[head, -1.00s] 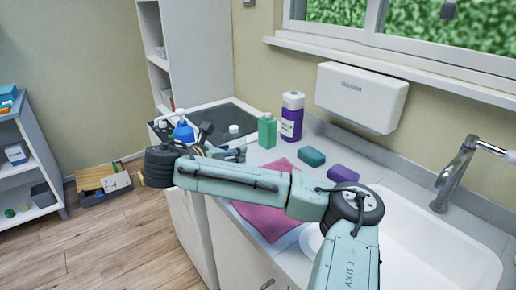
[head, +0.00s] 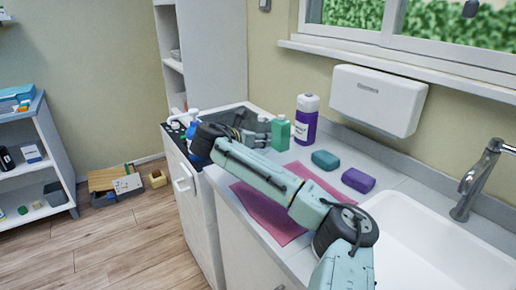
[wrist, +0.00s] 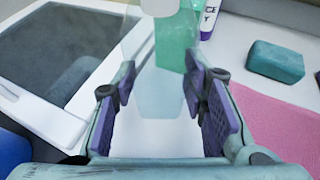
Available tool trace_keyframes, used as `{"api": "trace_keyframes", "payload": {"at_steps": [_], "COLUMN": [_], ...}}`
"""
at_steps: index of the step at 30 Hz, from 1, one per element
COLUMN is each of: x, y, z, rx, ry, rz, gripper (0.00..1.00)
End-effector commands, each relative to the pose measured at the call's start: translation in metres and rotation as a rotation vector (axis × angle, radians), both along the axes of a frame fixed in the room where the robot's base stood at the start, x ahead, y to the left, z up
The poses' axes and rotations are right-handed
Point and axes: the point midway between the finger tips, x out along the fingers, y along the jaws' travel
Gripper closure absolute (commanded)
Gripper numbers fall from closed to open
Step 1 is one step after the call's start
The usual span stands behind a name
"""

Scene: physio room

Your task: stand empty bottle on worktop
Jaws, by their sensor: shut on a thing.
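In the wrist view my gripper (wrist: 160,86) has its two purple pads on either side of a pale, see-through bottle (wrist: 163,112). The bottle looks roughly upright, and I cannot tell whether its base touches anything. In the head view my gripper (head: 240,132) is over the back left of the counter, partly hidden by my own arm, and the held bottle is not clear there. The pale worktop (wrist: 240,40) shows beyond the gripper; it also shows in the head view (head: 318,180). A green bottle (head: 278,134) stands close by the gripper.
A purple and white bottle (head: 304,122) stands right of the green one. A teal sponge (head: 325,160), a purple sponge (head: 358,180) and a pink cloth (head: 268,214) lie nearer. The sink (head: 430,240) is at right.

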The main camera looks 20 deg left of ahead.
Motion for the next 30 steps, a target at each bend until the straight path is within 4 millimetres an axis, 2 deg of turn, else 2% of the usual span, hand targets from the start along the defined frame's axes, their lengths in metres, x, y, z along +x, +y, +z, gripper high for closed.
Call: {"api": "trace_keyframes", "payload": {"at_steps": [1, 3, 11, 12, 20, 30], "x": [0.0000, -0.0002, -0.0004, -0.0004, -0.0004, -0.0025], "y": [-0.0002, -0.0002, -0.0002, -0.0002, -0.0003, 0.0006], "z": [-0.0149, -0.0220, -0.0213, -0.0214, -0.0211, -0.0203], "rx": [0.000, 0.000, -0.001, -0.001, 0.000, 0.000], "ry": [0.000, -0.001, 0.001, 0.002, 0.001, 0.000], "rz": [0.000, 0.000, 0.000, -0.001, -0.001, 0.000], "gripper": [0.93, 0.93, 0.93, 0.58, 0.41, 0.41]}}
